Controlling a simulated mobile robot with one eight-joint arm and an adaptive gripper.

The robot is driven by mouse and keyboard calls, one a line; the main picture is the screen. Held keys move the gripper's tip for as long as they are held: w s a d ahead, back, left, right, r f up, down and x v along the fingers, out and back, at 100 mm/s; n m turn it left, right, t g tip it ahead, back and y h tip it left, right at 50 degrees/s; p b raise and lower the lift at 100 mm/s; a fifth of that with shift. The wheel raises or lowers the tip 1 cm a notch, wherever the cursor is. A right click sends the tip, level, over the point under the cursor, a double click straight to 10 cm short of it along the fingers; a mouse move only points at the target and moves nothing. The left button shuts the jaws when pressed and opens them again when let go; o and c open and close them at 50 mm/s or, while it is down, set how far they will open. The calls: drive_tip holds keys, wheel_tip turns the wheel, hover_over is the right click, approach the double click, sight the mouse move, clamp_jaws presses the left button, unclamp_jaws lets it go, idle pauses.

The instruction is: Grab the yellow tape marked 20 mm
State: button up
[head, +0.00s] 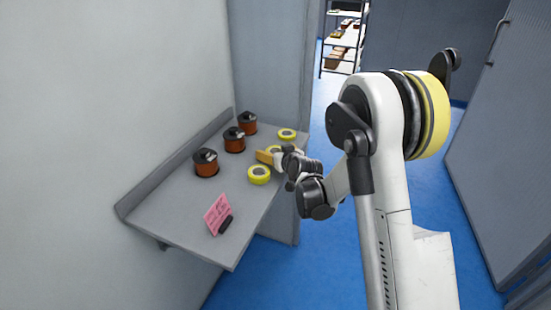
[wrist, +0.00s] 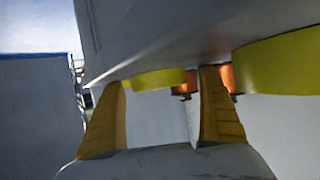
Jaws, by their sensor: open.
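Three yellow tape rolls lie flat on the grey wall shelf in the head view: a near one (head: 258,175), a middle one (head: 273,149) partly hidden by my gripper, and a far one (head: 287,134). No size marking is readable on any of them. My gripper (head: 265,157) is between the near and middle rolls, low over the shelf. In the wrist view, which looks upside down, my gripper (wrist: 164,77) has its two orange fingers apart. One yellow roll (wrist: 155,79) shows beyond the gap between them. A larger-looking yellow roll (wrist: 285,64) is outside the right finger.
Three copper wire spools with black tops, near (head: 206,169), middle (head: 234,144) and far (head: 248,128), stand along the shelf's (head: 180,212) wall side. The shelf's front left is bare.

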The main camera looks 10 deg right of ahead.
drive_tip(key=shift+w, duration=0.1)
drive_tip(key=c, duration=1.3)
drive_tip(key=shift+r, duration=0.1)
